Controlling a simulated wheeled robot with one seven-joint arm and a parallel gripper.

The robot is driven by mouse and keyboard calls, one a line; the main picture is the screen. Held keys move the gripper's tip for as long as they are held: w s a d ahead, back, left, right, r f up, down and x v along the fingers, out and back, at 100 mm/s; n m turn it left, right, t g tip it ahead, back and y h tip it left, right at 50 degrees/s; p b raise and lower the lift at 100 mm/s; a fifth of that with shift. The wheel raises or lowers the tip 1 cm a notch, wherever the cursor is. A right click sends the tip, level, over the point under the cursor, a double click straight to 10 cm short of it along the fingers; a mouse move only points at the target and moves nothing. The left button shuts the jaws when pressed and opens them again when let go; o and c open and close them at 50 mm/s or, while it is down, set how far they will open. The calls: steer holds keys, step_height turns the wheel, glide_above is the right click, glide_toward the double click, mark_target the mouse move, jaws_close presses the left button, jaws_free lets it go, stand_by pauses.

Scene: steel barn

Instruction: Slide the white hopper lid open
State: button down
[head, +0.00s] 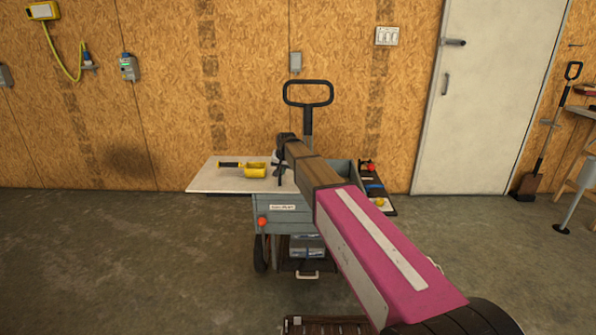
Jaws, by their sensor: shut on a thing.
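The white hopper lid (215,182) is a flat pale panel at the centre left. It juts out well past the left side of the grey hopper cart (275,217). My arm reaches in from the lower right and covers much of the hopper's top. My gripper (281,180) points down at the right part of the lid and is shut on it. The exact grip is small and partly hidden by my arm. A strip of the grey hopper rim (347,170) shows to the right of my arm.
A yellow scoop (254,170) with a dark handle lies on the lid, just left of my gripper. A black push handle (308,95) rises behind the hopper. A side tray (377,190) with small items is on the right. Concrete floor is clear at left.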

steer(key=shift+a, duration=3.1)
steer(key=c, duration=1.1)
jaws_free()
steer(key=v, duration=1)
steer(key=shift+s+r, duration=0.15)
steer(key=shift+r, duration=0.25)
